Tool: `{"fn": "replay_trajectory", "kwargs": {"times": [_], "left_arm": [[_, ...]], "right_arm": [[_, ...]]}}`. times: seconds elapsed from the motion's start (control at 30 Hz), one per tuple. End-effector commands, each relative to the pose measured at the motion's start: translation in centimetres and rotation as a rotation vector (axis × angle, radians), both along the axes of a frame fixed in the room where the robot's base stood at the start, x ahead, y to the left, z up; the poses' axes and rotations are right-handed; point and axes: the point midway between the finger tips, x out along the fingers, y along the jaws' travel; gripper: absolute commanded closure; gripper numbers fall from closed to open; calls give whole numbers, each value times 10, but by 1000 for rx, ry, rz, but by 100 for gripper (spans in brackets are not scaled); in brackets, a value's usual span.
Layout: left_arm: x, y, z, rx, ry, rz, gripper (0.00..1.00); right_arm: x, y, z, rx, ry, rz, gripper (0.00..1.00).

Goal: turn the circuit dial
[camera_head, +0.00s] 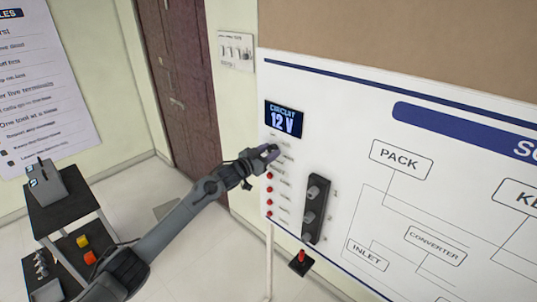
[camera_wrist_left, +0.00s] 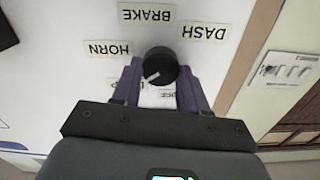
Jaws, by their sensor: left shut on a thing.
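The circuit dial (camera_wrist_left: 161,65) is a round black knob with a pale pointer line, on a white panel. In the left wrist view it sits between the purple fingers of my left gripper (camera_wrist_left: 159,78), which are shut on it. Upside-down labels HORN, BRAKE and DASH surround it, and another label is partly hidden below. The pointer line slants toward the lower left of that picture. In the head view my left gripper (camera_head: 263,154) is at the panel's left edge and hides the dial. My right gripper is out of view.
A display (camera_head: 284,119) above the gripper reads CIRCUIT 12 V. Below are red indicators (camera_head: 269,189) and a black block with several grey knobs (camera_head: 315,208). A red-topped control (camera_head: 301,258) is under the panel. A cart (camera_head: 72,212) stands at the left.

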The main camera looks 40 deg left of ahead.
Motion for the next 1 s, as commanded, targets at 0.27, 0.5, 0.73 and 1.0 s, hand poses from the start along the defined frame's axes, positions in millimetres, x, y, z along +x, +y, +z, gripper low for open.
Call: {"fn": "replay_trajectory", "kwargs": {"times": [0.27, 0.5, 0.73, 1.0], "left_arm": [[0, -1, -3, 239, -19, 0, 87], [0, -1, -3, 467, -38, 0, 87], [0, -2, -3, 663, -52, 1, 87], [0, -3, -2, 823, -64, 0, 87]], "right_arm": [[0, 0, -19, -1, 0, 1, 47], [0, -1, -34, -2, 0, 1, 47], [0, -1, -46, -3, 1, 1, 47], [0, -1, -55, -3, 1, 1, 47]]}}
